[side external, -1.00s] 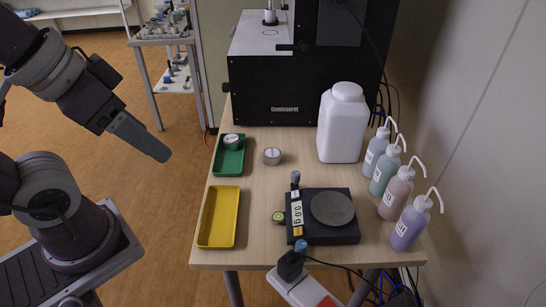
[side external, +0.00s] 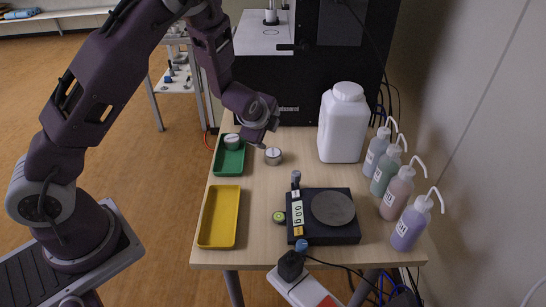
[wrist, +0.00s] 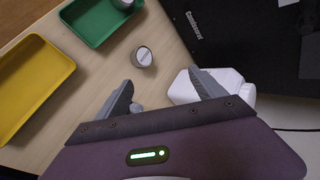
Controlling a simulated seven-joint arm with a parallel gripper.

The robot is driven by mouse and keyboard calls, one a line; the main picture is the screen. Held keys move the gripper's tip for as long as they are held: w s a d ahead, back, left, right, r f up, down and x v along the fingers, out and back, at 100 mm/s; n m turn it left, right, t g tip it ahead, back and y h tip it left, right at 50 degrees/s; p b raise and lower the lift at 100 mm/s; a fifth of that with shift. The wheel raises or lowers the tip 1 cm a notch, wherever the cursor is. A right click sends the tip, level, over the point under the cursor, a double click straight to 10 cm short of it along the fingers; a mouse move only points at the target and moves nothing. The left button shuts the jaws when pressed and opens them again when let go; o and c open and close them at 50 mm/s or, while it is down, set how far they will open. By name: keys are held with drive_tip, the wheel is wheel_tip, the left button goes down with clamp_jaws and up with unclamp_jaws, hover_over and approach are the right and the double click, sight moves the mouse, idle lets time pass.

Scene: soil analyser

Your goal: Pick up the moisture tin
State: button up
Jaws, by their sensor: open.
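A small round metal tin with a pale lid (side external: 273,156) stands on the bare table, right of the green tray; it also shows in the wrist view (wrist: 143,57). A second, similar tin (side external: 232,142) sits in the green tray (side external: 229,163) and is partly cut off at the top of the wrist view (wrist: 123,3). I cannot tell which is called the moisture tin. My gripper (wrist: 162,77) is open and empty, above the table. In the side view it hangs just behind and left of the loose tin, its fingers mostly hidden.
A yellow tray (side external: 219,216) lies at the front left. A black balance (side external: 346,235) with a round pan stands at the front right. A white jug (side external: 342,124) and several wash bottles (side external: 397,193) line the right side. A black machine (side external: 300,85) stands behind.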

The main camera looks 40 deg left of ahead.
sight(271, 156)
drive_tip(key=w+a+f+m+t, duration=0.1)
drive_tip(key=f+m, duration=0.4)
drive_tip(key=w+a+f+m+t, duration=0.1)
drive_tip(key=f+m+t, duration=0.1)
drive_tip(key=f+m, duration=0.3)
drive_tip(key=w+a+f+m+t+y, duration=0.1)
drive_tip(key=f+m, duration=0.4)
drive_tip(key=m, duration=0.1)
drive_tip(key=shift+w+a+f+t, duration=0.2)
drive_tip(key=shift+a+t, duration=0.2)
drive_tip(key=shift+w+f+m, duration=0.2)
drive_tip(key=shift+f+m, duration=0.05)
drive_tip(key=shift+m, duration=0.35)
drive_tip(key=x, duration=0.6)
drive_tip(key=shift+w+a+f, duration=0.1)
drive_tip(key=shift+a+f, duration=0.2)
drive_tip(key=shift+a, duration=0.05)
drive_tip(key=c, duration=1.5)
